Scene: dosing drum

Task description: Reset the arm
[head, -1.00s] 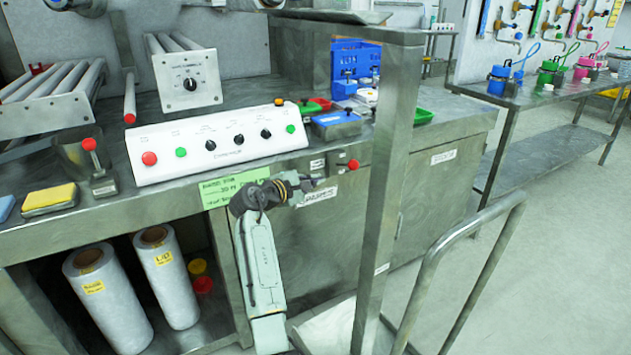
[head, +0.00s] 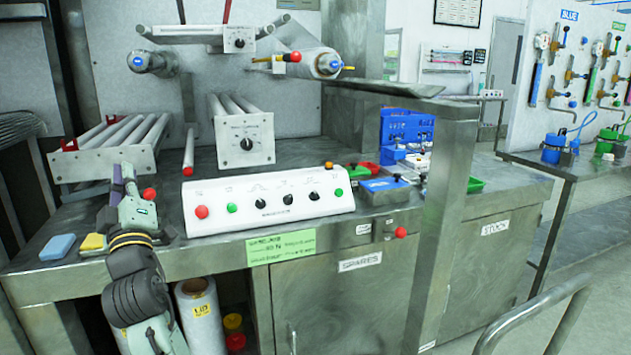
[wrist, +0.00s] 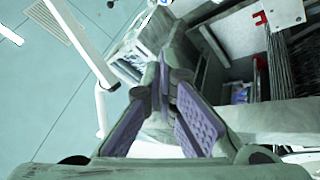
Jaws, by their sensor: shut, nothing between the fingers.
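My arm rises at the lower left of the head view, in front of the bench. My gripper (head: 123,182) is at its top end, pointing up, in front of the roller unit and left of the white control panel (head: 268,200). In the wrist view my gripper (wrist: 172,82) shows purple pads on its fingers, which are shut with nothing between them. The arm hides part of the bench's front edge and shelf.
A yellow sponge (head: 94,241) and a blue block (head: 57,247) lie on the bench left of my arm. A roll labelled LID (head: 201,315) stands below. A metal post (head: 450,215) and a curved rail (head: 535,315) stand at right. Open floor shows in the wrist view.

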